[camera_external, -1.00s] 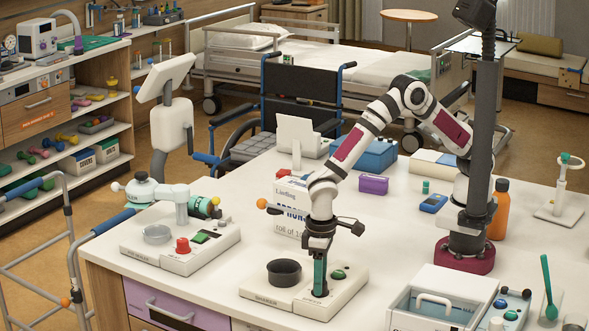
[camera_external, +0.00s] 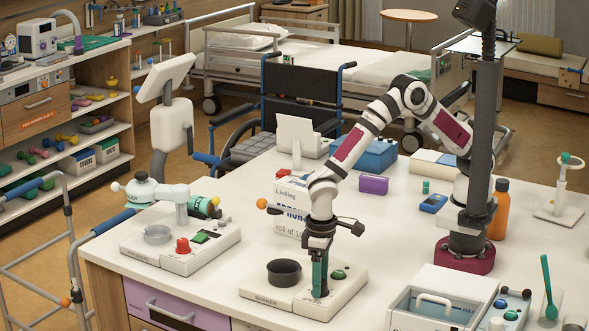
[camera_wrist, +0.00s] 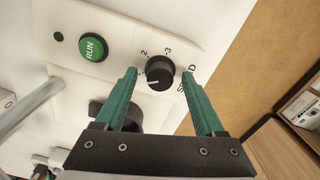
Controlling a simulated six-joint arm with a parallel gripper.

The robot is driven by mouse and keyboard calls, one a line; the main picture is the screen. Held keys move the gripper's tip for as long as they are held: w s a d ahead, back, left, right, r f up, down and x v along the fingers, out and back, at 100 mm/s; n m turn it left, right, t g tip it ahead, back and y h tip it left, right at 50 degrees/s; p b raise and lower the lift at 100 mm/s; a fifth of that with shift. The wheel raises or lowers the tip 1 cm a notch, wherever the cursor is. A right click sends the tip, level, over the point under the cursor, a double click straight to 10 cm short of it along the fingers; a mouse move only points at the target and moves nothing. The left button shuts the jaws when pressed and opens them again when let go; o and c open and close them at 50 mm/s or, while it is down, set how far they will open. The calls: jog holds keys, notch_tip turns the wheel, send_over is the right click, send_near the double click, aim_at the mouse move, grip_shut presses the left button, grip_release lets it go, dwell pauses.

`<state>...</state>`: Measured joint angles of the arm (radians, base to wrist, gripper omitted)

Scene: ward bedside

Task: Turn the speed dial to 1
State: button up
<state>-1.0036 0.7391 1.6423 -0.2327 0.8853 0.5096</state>
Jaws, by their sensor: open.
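The speed dial (camera_wrist: 160,73) is a round black knob on a white panel in the wrist view. Its white pointer line points left, slightly down in the picture. The marks 2 and 3 show above it and part of the word SPEED to its right; the mark 1 is not clearly readable near the left fingertip. My gripper (camera_wrist: 160,76) is open, with one green finger on each side of the dial and gaps between fingers and knob. In the external view my gripper (camera_external: 319,274) points down over the white device base (camera_external: 262,300); the dial is hidden there.
A green RUN button (camera_wrist: 92,47) sits left of the dial; it also shows in the external view (camera_external: 338,274). A black bowl-like part (camera_external: 284,270) is on the same base. Another device with a red knob (camera_external: 183,246) stands to the left.

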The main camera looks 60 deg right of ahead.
notch_tip(320, 180, up, 16)
dwell(0.3)
jog(key=shift+f, duration=0.1)
jog(key=w+d+r+m, duration=0.1)
jog(key=d+r+m, duration=0.1)
jog(key=d, duration=0.8)
jog(key=w+d+r+m, duration=0.1)
jog(key=d+r+m, duration=0.1)
jog(key=d, duration=0.8)
jog(key=s+d+f+m+y, duration=0.1)
jog(key=s+d+f+m, duration=0.2)
jog(key=s+d, duration=0.9)
jog(key=shift+s+d+f+m+y, duration=0.2)
jog(key=shift+s+d+m+y, duration=0.2)
jog(key=shift+d+m, duration=0.4)
